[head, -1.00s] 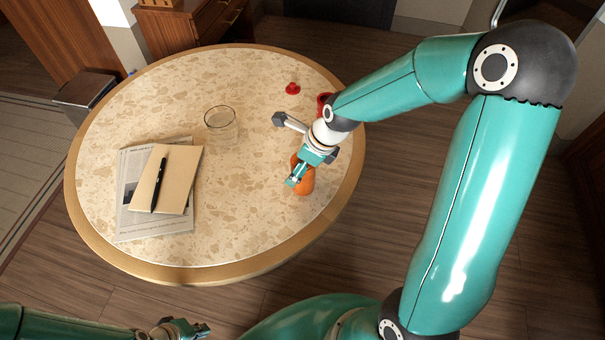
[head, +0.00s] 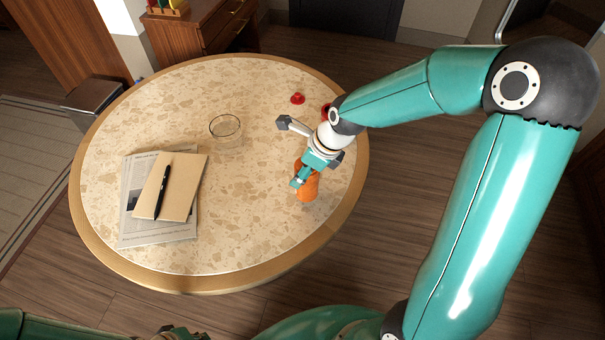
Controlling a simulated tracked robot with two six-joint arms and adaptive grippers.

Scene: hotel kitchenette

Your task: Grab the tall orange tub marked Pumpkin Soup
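An orange tub (head: 308,190) stands near the right edge of the round table; its upper part is largely covered by my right gripper, and no label can be read. My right gripper (head: 299,180) reaches in from the right and is at the tub, overlapping it in the head view. Whether its fingers are closed on the tub, or only beside it, cannot be made out. My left gripper (head: 175,332) shows only as a sliver at the bottom edge, cut off by the frame.
The round stone-patterned table (head: 225,240) also holds a clear glass (head: 226,128), a small red item (head: 297,99), and a red object (head: 326,108) partly behind my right arm. A pen (head: 162,192) lies on a tan notebook (head: 184,190) over a newspaper (head: 150,235). The table's front middle is clear.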

